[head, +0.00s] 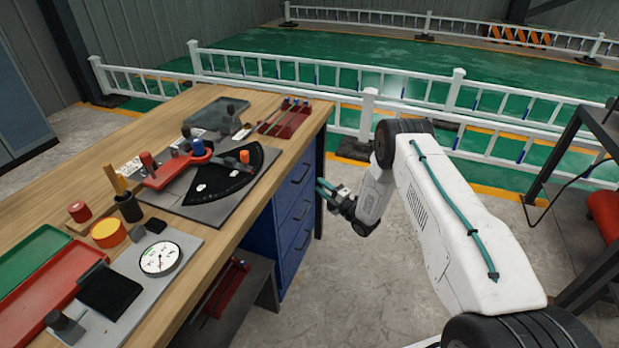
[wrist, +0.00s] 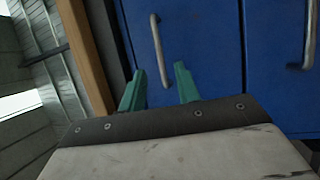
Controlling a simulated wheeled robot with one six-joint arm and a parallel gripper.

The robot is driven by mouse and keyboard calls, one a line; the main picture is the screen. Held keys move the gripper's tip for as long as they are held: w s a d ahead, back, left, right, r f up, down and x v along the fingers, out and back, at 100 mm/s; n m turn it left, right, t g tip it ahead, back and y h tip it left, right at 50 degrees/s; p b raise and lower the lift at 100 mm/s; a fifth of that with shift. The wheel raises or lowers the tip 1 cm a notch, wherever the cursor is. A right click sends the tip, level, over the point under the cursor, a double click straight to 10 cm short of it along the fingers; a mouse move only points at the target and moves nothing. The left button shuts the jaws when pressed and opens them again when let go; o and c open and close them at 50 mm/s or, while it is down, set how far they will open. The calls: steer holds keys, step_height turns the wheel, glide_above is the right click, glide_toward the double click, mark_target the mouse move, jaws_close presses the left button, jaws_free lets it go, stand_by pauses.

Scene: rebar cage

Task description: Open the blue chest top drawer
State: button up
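The blue chest (head: 262,240) stands under the workbench, with several drawers stacked on its front. Its top drawer (head: 291,186) looks closed, and its grey bar handle (head: 300,173) lies just below the bench top. My gripper (head: 320,188) is in front of the upper drawers. In the wrist view, which is turned on its side, the two teal fingers of my gripper (wrist: 156,78) are apart with nothing between them. The top drawer's handle (wrist: 158,52) lies just beyond the fingertips, lined up with the gap. The second drawer's handle (wrist: 308,32) is at the right edge.
The wooden workbench (head: 90,170) overhangs the chest and carries gauges, trays and tools; its edge (wrist: 84,55) runs close to my gripper in the wrist view. White railings (head: 280,80) stand behind. A dark rack (head: 590,200) is at the right. The floor in front is clear.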

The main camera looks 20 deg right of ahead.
steer(key=x, duration=0.7)
jaws_close()
